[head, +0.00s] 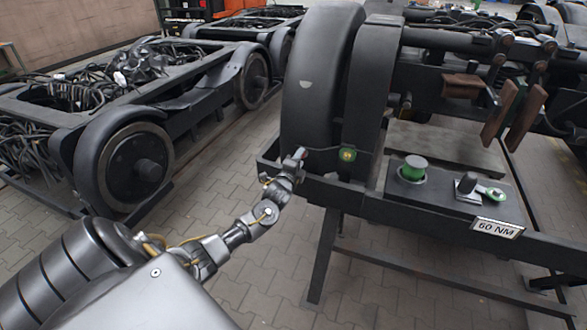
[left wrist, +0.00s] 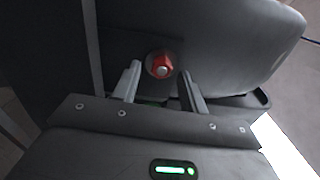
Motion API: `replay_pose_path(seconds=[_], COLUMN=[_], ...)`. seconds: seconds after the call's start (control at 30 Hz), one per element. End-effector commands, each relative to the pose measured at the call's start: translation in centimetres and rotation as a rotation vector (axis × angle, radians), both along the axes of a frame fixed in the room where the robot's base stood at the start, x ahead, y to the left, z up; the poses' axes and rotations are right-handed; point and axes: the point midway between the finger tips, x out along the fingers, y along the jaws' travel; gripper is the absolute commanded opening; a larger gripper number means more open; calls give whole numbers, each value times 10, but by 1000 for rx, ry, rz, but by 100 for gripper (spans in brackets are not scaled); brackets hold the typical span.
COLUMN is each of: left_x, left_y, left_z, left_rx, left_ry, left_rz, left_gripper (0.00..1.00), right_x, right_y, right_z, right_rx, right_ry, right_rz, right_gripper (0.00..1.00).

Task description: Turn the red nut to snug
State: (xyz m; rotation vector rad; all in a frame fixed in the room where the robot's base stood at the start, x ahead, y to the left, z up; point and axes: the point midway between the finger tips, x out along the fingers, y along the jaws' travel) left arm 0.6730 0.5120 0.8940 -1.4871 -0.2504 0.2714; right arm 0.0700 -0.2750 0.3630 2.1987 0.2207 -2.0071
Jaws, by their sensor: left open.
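The red nut (left wrist: 159,65), with a pale rounded stud end at its middle, shows in the left wrist view against a dark surface. My left gripper (left wrist: 160,69) is open, with one grey finger on each side of the nut. Gaps show between the fingers and the nut; whether the fingertips reach its depth I cannot tell. In the head view my left gripper (head: 299,156) is at the dark wheel, above the bench's left end. The nut is mostly or wholly hidden there by the gripper. My right gripper is not in view.
The dark bench (head: 440,212) carries a green-topped knob (head: 413,168), a tool with a green ring (head: 492,194) and a "60 NM" sign (head: 496,229). Another bogie (head: 140,165) stands left; paved floor lies between.

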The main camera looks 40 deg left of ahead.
Motion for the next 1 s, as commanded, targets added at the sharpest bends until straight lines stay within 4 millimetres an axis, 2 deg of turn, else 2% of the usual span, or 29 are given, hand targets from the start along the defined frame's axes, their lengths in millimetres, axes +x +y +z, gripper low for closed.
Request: replay_pose_path(seconds=[0.3, 0.5, 1.0], left_x=[-60, -83, -89], left_y=[-20, -28, -30], left_z=[-2, -1, 0], left_rx=[0, 0, 0], left_ry=[0, 0, 0], left_rz=[-1, 0, 0], left_gripper=[43, 43, 43], right_x=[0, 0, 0], right_y=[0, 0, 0], right_z=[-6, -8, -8], right_rx=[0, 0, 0], right_ry=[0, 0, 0], right_rz=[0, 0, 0], right_gripper=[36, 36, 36])
